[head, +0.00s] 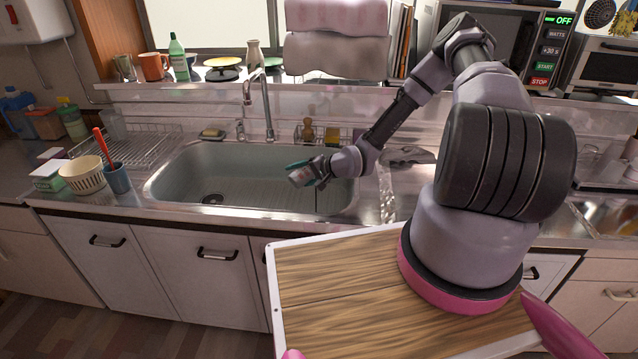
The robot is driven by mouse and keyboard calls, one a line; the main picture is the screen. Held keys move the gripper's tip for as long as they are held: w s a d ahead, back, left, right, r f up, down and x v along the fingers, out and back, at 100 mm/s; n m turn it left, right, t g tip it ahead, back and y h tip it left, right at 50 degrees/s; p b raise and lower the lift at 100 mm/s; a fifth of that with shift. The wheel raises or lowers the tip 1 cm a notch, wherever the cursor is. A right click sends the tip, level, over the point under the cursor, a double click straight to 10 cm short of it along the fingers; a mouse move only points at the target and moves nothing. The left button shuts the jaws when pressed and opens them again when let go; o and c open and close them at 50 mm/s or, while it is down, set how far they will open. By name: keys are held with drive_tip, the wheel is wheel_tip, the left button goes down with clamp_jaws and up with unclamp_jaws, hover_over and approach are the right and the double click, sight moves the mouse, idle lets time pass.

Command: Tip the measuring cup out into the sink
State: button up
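My gripper (306,172) is over the right half of the steel sink (235,170), reached in from the right. Its teal fingers sit on either side of a small greyish, see-through thing with reddish marks, which looks like the measuring cup (300,177). The cup is tilted, above the basin and apart from its floor. It is small in the view, so I cannot tell what is in it. The drain (212,199) shows at the front left of the basin.
The tap (267,105) stands behind the sink. A sponge dish (212,134) and a caddy with bottles (325,133) sit at its back edge. Left are a wire rack (128,145), a cream bowl (87,176) and a blue cup (117,178) with a red-handled utensil.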

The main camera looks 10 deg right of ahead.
drive_tip(key=shift+w+d+r+m+y, duration=0.2)
drive_tip(key=shift+d+r+m+y, duration=0.1)
drive_tip(key=shift+d+m, duration=0.1)
idle(0.6)
drive_tip(key=shift+w+d+r+m+g+y+p, duration=0.1)
drive_tip(key=shift+r+m+g+y+p, duration=0.1)
drive_tip(key=shift+r+m+y+p, duration=0.3)
drive_tip(key=shift+d+r+m+g+y+p, duration=0.1)
drive_tip(key=shift+r+m+g+y+p, duration=0.15)
drive_tip(key=shift+m+y+p, duration=0.45)
idle(1.9)
drive_tip(key=shift+w+d+r+y, duration=0.1)
drive_tip(key=shift+w+d+y, duration=0.1)
drive_tip(key=shift+y, duration=0.1)
drive_tip(key=shift+w+d+r+m+t+y+p, duration=0.15)
drive_tip(key=shift+d+r+m+y+p, duration=0.15)
drive_tip(key=shift+m+y, duration=0.3)
drive_tip(key=shift+w+d+r+m+t+y+p, duration=0.15)
drive_tip(key=shift+r+m+y+p, duration=0.25)
drive_tip(key=shift+m, duration=0.4)
idle(1.8)
drive_tip(key=shift+d+r+y, duration=0.1)
drive_tip(key=shift+r+y, duration=0.1)
drive_tip(key=shift+y, duration=0.1)
